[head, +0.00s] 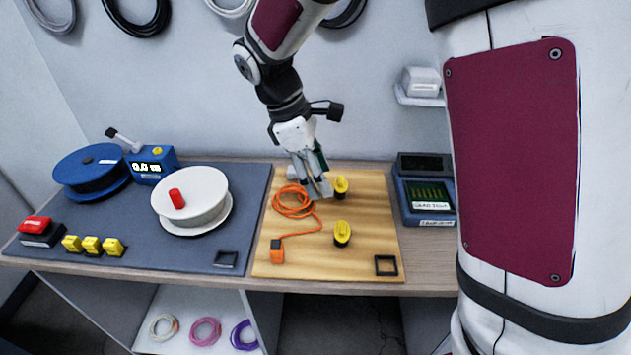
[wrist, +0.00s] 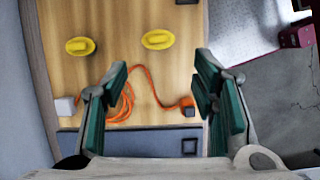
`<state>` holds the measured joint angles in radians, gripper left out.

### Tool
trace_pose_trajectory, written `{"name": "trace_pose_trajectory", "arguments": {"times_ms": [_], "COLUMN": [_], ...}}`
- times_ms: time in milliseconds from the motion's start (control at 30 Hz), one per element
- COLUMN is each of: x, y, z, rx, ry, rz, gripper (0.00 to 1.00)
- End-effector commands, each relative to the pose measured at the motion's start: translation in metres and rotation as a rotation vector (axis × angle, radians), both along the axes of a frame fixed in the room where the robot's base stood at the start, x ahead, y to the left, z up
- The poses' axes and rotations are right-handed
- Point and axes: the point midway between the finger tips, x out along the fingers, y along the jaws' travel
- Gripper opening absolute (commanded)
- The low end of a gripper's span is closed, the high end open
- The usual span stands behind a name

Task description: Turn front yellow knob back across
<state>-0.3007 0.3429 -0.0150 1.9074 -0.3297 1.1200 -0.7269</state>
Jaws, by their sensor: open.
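The front yellow knob (head: 342,233) stands upright on a dark base on the wooden board. In the wrist view it is the right-hand knob (wrist: 158,39), its grip ridge lying roughly across the picture. The back yellow knob (head: 341,186) is at the left in the wrist view (wrist: 80,46). My gripper (head: 320,190) is over the board, beside the back knob and behind the front knob in the head view. In the wrist view its green-padded fingers (wrist: 160,92) are wide apart with nothing between them held; both knobs are beyond the fingertips.
An orange cable (head: 292,200) lies coiled left of the knobs, its orange plug (head: 277,252) near the board's front. A black square frame (head: 386,265) is at the front right. A blue meter (head: 425,195) stands right of the board, a white spool (head: 195,200) left.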

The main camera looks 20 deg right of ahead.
Motion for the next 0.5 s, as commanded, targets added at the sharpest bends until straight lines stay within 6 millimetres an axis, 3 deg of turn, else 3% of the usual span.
{"name": "trace_pose_trajectory", "arguments": {"times_ms": [267, 500], "x": [0.006, 0.000], "y": [0.002, -0.012], "z": [-0.019, -0.055], "rx": [-0.022, -0.021], "ry": [0.041, 0.044], "rz": [0.057, 0.053], "gripper": [0.53, 0.53]}}
